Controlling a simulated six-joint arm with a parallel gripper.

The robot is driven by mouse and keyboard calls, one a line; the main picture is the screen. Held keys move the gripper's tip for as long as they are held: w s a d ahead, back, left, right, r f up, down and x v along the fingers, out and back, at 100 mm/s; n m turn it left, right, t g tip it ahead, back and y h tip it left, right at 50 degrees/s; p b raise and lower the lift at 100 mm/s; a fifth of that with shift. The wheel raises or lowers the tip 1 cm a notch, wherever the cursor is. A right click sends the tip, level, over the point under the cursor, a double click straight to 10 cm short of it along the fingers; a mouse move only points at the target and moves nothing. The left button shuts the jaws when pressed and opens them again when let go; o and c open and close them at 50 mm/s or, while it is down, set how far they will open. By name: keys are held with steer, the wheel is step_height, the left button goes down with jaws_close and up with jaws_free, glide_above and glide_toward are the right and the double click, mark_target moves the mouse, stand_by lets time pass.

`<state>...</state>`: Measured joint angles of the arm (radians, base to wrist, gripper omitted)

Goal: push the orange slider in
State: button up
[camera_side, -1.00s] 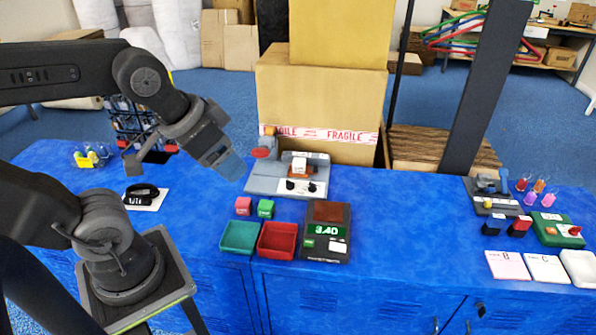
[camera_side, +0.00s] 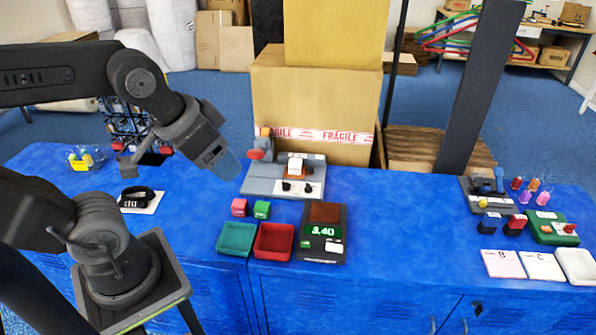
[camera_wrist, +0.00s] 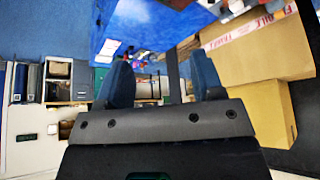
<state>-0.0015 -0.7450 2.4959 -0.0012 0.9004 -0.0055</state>
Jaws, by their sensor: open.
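The grey device (camera_side: 262,185) stands on the blue bench, in front of the cardboard boxes. An orange part (camera_side: 294,174), which looks like the slider, sits on its top beside a white block (camera_side: 295,164). How far in the slider is, I cannot tell. My gripper (camera_side: 226,166) is in the air to the left of the device and apart from it, tilted down to the right. In the wrist view my gripper (camera_wrist: 162,78) is open, with its two dark blue fingers apart and nothing between them. The slider cannot be made out in that view.
A green tray (camera_side: 236,253), a red tray (camera_side: 291,242) and a black scale (camera_side: 322,249) stand in front of the device. Tall cardboard boxes (camera_side: 300,100) rise behind.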

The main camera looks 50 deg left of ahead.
steer(key=w+a+r+n, duration=0.1)
steer(key=w+n, duration=0.1)
steer(key=w, duration=0.2)
steer(key=w+a+n, duration=0.1)
steer(key=w+n, duration=0.1)
steer(key=w, duration=0.2)
steer(key=w+a+r+n+g, duration=0.1)
steer(key=w+n, duration=0.2)
steer(key=w, duration=0.1)
steer(key=shift+w+a+r+h, duration=0.15)
steer(key=shift+r+h, duration=0.15)
steer(key=shift+c, duration=1.3)
steer(key=n+g+h, duration=0.1)
steer(key=n+h, duration=0.2)
steer(key=n, duration=1.7)
glide_above(312, 167)
steer(key=s+a, duration=0.4)
step_height(312, 167, down, 24)
steer(key=f, duration=0.1)
steer(key=x, duration=1.3)
steer(key=shift+s+f, duration=0.25)
steer(key=shift+f, duration=0.05)
jaws_close()
